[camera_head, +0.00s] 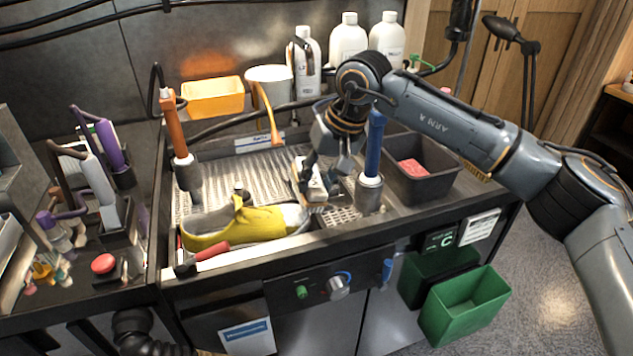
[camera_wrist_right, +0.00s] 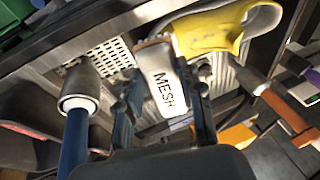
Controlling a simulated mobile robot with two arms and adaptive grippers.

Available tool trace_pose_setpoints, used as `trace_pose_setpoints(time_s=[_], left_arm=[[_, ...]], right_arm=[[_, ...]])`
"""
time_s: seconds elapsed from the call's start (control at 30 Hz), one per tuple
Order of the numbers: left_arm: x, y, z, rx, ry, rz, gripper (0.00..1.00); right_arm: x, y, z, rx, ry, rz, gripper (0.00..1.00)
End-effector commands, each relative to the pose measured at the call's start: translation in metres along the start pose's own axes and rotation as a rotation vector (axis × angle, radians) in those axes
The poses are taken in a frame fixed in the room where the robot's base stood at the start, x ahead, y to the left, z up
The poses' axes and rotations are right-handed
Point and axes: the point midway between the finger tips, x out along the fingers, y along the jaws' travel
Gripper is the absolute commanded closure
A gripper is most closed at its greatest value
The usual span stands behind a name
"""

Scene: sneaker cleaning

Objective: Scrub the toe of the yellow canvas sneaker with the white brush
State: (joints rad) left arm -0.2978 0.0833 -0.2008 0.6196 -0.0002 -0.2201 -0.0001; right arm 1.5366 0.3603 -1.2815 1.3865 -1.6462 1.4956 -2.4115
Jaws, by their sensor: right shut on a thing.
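The yellow canvas sneaker (camera_head: 235,226) lies on its side or sole, I cannot tell which, at the front of the metal sink tray. Its pale grey end points right; it also shows at the top of the right wrist view (camera_wrist_right: 205,32). My right gripper (camera_head: 318,172) is shut on a white brush (camera_head: 312,186) just right of the sneaker's pale end. In the right wrist view the white brush (camera_wrist_right: 163,85) reads "MESH" and sits between the fingers. Whether its underside touches the sneaker is hidden. My left gripper is not in view.
A blue-handled tool (camera_head: 374,150) stands close right of my gripper, beside a dark bin (camera_head: 425,185). An orange-handled tool (camera_head: 178,130) stands at left. A red-handled tool (camera_head: 210,251) lies before the sneaker. White bottles (camera_head: 348,42) and an orange bin (camera_head: 213,100) stand behind.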

Motion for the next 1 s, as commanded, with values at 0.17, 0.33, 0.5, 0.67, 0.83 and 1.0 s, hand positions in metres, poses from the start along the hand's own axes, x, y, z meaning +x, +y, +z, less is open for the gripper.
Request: trace_pose_setpoints(time_s=[0.17, 0.33, 0.5, 0.67, 0.83, 1.0], left_arm=[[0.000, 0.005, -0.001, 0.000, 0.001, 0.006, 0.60], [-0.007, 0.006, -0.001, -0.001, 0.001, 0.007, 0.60], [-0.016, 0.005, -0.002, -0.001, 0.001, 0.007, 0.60], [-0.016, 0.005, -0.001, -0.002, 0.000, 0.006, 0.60], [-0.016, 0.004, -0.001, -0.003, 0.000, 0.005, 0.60], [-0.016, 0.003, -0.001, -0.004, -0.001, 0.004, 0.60]], right_arm=[[-0.001, 0.000, -0.001, 0.000, 0.002, 0.000, 1.00], [-0.012, 0.000, -0.004, 0.000, 0.004, 0.000, 1.00], [-0.027, 0.000, -0.008, 0.000, 0.004, 0.000, 1.00], [-0.030, 0.001, -0.008, 0.000, 0.002, 0.000, 1.00], [-0.029, 0.001, -0.008, 0.000, 0.003, 0.000, 1.00], [-0.029, 0.001, -0.008, 0.000, 0.003, 0.000, 1.00]])
